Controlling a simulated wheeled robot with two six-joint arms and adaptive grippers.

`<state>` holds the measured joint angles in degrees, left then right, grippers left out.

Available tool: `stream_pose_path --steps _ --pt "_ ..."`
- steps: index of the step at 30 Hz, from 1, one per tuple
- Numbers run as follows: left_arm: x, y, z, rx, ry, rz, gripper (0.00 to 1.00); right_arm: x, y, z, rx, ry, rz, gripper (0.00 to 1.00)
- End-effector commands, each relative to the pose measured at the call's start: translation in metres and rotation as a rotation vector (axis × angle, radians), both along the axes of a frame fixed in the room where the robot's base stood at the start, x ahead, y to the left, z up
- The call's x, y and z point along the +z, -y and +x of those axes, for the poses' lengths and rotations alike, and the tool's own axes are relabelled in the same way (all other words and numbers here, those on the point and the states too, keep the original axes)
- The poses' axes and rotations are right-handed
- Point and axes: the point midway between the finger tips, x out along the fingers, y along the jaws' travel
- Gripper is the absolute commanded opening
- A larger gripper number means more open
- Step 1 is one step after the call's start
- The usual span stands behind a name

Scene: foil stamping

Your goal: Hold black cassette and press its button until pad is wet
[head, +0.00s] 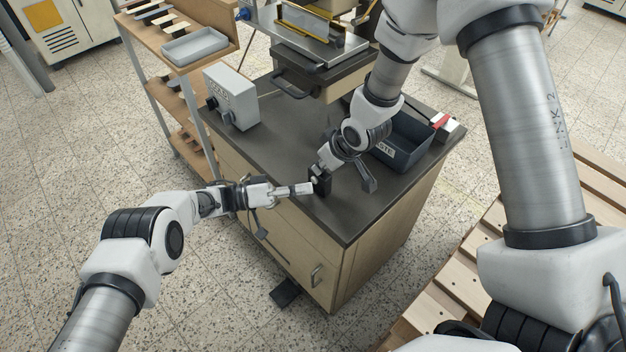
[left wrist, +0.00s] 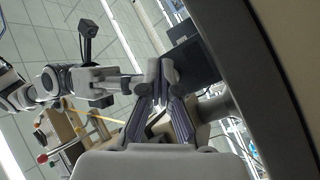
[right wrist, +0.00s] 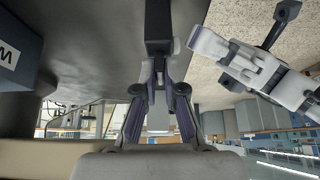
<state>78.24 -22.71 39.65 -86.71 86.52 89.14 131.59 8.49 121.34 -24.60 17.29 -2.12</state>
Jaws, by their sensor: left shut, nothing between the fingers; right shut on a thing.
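The black cassette (head: 321,184) is upright in my right gripper (head: 319,175), just above the front edge of the dark worktop. In the right wrist view the cassette (right wrist: 158,28) stretches ahead from the right fingertips (right wrist: 158,72), which are shut on it. My left gripper (head: 309,188) is shut and empty, pointing at the cassette from the left. Its tips (right wrist: 190,40) sit close beside the cassette; I cannot tell if they touch. The left fingertips also show together in the left wrist view (left wrist: 155,72). The button and pad cannot be made out.
A dark blue bin (head: 403,147) with a label stands on the worktop (head: 280,150) right of my right gripper. A grey control box (head: 231,97) and a stamping press (head: 318,65) stand behind. The middle of the worktop is clear.

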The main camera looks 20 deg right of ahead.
Motion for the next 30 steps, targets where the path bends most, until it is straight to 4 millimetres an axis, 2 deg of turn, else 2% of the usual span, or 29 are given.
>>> stream_pose_path --steps 14,30 --pt "0.0 -0.008 -0.003 0.001 -0.001 0.0 0.0 0.0 0.0 0.0 0.0 -0.001 0.0 0.0" --pt "0.001 -0.053 -0.018 0.002 0.0 0.0 0.0 0.0 0.0 0.0 0.0 -0.001 0.0 0.0"
